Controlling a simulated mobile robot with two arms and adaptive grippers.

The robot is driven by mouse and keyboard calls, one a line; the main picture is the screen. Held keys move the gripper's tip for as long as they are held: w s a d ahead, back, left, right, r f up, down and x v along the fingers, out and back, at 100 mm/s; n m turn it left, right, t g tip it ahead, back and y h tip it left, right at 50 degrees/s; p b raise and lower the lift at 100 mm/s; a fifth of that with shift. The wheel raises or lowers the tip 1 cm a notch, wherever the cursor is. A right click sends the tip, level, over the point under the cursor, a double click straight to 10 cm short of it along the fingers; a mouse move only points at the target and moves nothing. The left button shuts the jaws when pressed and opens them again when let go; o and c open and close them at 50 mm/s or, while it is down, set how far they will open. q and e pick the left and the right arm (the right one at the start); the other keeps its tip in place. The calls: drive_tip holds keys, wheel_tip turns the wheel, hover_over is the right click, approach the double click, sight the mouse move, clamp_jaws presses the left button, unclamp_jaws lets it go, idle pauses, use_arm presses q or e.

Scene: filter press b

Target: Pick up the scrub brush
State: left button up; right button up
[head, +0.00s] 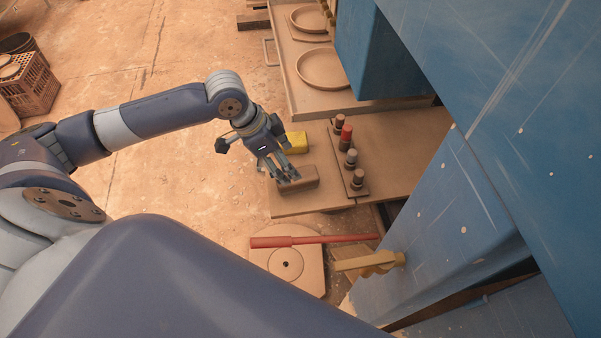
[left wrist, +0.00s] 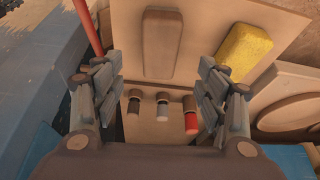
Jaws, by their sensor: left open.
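A brown, oblong block with rounded corners, which looks like the scrub brush (head: 304,180), lies on the brown board (head: 310,205) beside the press. No bristles show. It also shows in the left wrist view (left wrist: 161,45), lying lengthwise beyond my fingertips. My left gripper (head: 284,176) is open, with its fingers spread, over the left part of the brush in the head view. In the left wrist view my open fingers (left wrist: 160,72) show nothing held between them. I cannot tell whether the fingers touch the brush. My right gripper is in neither view.
A yellow sponge (head: 297,142) lies close behind the brush. Several capped cylinders (head: 346,137) stand in a row to the right. A red-handled bar (head: 310,240) crosses a pale round-centred plate (head: 285,265) in front. Blue press panels (head: 430,230) bound the right side.

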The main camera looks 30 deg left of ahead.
use_arm(q)
drive_tip(key=x, duration=0.3)
drive_tip(key=shift+d+f, duration=0.2)
drive_tip(key=shift+f, duration=0.15)
drive_tip(key=shift+w+d+f, duration=0.1)
drive_tip(key=shift+w+f, duration=0.05)
drive_tip(key=shift+f, duration=0.45)
drive_tip(key=x, duration=0.3)
drive_tip(key=shift+f+p, duration=0.3)
drive_tip(key=shift+p, duration=0.1)
drive_tip(key=shift+w+f, duration=0.15)
drive_tip(key=shift+f, duration=0.25)
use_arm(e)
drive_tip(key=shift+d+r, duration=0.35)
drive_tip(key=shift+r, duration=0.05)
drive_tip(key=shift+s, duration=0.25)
use_arm(q)
drive_tip(key=shift+f+p, duration=0.2)
drive_tip(key=shift+p, duration=0.1)
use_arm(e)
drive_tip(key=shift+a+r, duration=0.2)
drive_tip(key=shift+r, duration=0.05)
use_arm(q)
drive_tip(key=c, duration=1.2)
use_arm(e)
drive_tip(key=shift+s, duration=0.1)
